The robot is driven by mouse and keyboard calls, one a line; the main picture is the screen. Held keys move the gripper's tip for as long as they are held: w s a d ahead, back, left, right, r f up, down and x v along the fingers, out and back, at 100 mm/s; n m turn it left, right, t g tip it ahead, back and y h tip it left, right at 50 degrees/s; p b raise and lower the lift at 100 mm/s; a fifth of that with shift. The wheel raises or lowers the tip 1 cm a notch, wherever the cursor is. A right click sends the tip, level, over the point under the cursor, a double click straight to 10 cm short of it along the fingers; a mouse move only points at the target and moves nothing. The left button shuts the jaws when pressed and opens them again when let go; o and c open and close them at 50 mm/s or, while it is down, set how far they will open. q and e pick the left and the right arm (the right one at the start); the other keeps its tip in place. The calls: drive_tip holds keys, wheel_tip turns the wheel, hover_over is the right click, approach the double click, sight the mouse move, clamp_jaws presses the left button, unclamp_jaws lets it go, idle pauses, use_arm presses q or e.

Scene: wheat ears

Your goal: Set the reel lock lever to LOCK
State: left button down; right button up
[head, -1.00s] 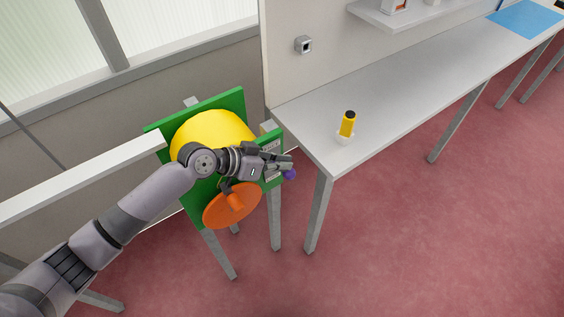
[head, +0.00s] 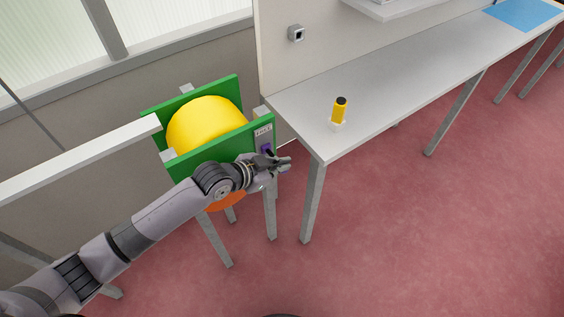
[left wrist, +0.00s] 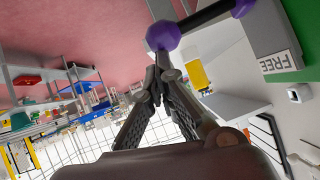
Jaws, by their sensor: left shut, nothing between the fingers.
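The reel stand has green side panels (head: 225,147) around a yellow drum (head: 205,122). The lock lever's purple part (head: 266,148) shows on the near panel, below a small white label (head: 263,131) too small to read. In the left wrist view the lever is a dark rod (left wrist: 208,16) with a purple knob (left wrist: 163,36) at one end and more purple at the other; a label (left wrist: 280,62) there reads FREE. My left gripper (head: 287,163) is shut and empty, its fingertips (left wrist: 160,66) close to the knob. Whether they touch cannot be told. My right gripper is out of view.
An orange disc (head: 226,201) is partly hidden behind my left arm. A grey table (head: 400,95) stands close at the right, with a yellow-and-black object (head: 339,112) in a white holder near its corner. Open red floor (head: 430,230) lies in front.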

use_arm(q)
drive_tip(key=shift+f, duration=0.7)
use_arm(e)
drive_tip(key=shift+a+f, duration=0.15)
use_arm(q)
drive_tip(key=shift+s+d, duration=0.1)
drive_tip(key=shift+r, duration=0.1)
drive_tip(key=d+r+p+v, duration=0.1)
drive_tip(key=d+r+v, duration=0.1)
drive_tip(key=v, duration=1)
drive_tip(key=shift+s+a+r, duration=0.25)
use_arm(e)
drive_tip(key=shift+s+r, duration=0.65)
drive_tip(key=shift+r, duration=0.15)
